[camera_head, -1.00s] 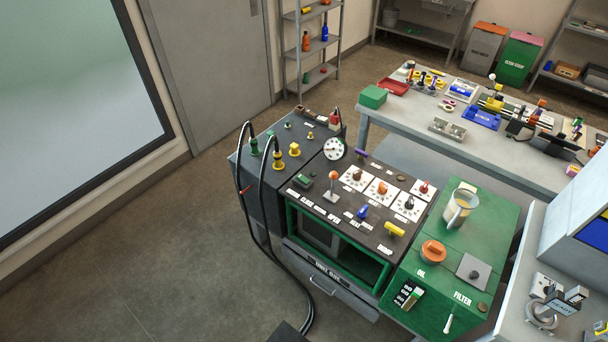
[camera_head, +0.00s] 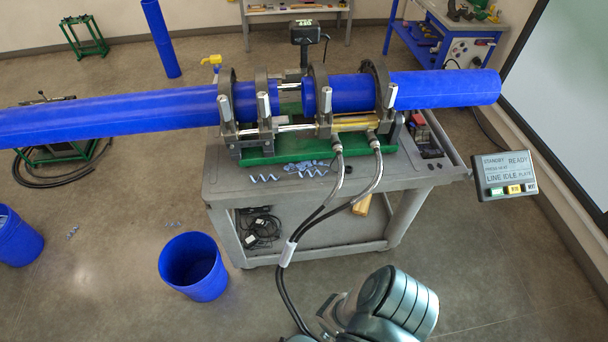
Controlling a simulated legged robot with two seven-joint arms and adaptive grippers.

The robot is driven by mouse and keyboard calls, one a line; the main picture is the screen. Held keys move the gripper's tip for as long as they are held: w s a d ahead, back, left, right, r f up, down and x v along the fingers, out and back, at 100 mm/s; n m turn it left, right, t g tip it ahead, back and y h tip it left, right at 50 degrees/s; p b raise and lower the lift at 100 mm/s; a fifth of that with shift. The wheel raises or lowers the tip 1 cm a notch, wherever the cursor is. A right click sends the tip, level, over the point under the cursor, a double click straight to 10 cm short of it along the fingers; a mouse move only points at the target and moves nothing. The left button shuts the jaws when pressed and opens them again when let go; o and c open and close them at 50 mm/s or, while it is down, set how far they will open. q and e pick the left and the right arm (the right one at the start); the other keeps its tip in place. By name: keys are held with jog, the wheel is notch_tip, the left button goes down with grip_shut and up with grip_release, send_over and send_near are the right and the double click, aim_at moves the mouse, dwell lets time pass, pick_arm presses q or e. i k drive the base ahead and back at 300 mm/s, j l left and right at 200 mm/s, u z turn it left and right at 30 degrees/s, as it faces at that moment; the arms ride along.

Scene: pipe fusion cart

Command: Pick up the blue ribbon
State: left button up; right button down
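Pale bluish curled shavings, the closest match to a blue ribbon, lie on the grey cart top in front of the green machine base. One curl (camera_head: 265,178) lies at the left and another (camera_head: 312,173) just right of it, with a flatter heap of bits (camera_head: 303,166) behind them. Small similar scraps (camera_head: 72,232) lie on the floor. A teal and grey link of my arm shows at the bottom, well in front of the cart. No gripper fingers can be made out, and neither gripper is clearly in view.
A long blue pipe (camera_head: 130,113) and a second one (camera_head: 445,89) sit in the clamp machine on the cart (camera_head: 222,185). Black hoses (camera_head: 300,228) hang across the cart's front. A blue bucket (camera_head: 193,268) stands on the floor. A status panel (camera_head: 504,173) is at right.

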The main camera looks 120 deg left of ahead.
aim_at(319, 172)
jog(key=u, duration=3.95)
